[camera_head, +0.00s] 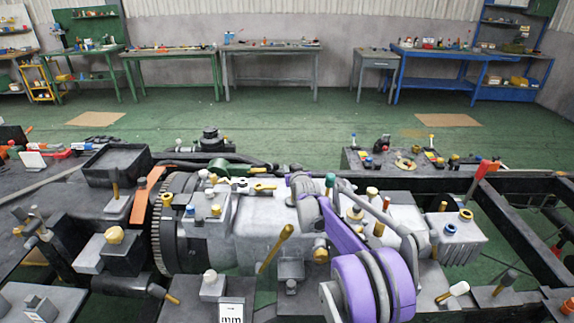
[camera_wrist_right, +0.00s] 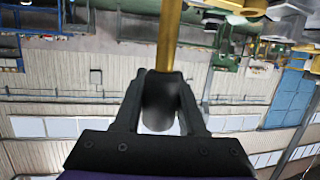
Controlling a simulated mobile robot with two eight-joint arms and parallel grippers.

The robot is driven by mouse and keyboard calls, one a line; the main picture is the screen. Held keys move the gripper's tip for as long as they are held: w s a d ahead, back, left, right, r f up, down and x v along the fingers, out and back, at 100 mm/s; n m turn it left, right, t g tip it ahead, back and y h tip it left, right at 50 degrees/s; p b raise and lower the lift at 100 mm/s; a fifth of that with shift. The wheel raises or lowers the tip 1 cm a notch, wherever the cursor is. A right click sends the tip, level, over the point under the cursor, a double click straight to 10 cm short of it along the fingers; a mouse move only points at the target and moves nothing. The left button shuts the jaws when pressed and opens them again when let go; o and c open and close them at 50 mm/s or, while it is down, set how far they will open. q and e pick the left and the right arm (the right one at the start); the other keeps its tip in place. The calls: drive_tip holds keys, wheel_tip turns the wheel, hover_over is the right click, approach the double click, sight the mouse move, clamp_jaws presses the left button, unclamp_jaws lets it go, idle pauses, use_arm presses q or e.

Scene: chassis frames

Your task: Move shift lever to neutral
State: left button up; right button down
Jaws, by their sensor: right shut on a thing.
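In the right wrist view, my right gripper (camera_wrist_right: 161,88) is shut on the dark grip of the shift lever (camera_wrist_right: 160,103). The lever's brass-coloured rod (camera_wrist_right: 168,35) runs from the grip to the top edge of that view. The grip sits between the two dark fingers. In the head view, my purple and grey right arm reaches over the pale gearbox housing (camera_head: 262,228). I cannot clearly make out the gripper or the held grip there. My left gripper is in neither view.
A toothed flywheel (camera_head: 158,240) stands left of the housing. A brass-coloured rod (camera_head: 275,248) leans in front. Dark frame rails (camera_head: 525,182) run along the right. Small knobs and caps crowd around the arm. Workbenches (camera_head: 270,50) stand by the far wall, beyond open green floor (camera_head: 300,125).

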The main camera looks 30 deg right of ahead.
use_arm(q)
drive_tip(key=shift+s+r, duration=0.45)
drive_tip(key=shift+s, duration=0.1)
use_arm(e)
drive_tip(key=shift+s+a+f+g+y, duration=0.1)
drive_tip(key=shift+g+y, duration=0.2)
drive_tip(key=shift+g, duration=0.1)
drive_tip(key=c, duration=0.5)
unclamp_jaws()
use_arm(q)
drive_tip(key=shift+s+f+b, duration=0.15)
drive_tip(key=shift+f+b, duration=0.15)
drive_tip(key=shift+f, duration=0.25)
use_arm(e)
drive_tip(key=v, duration=1.1)
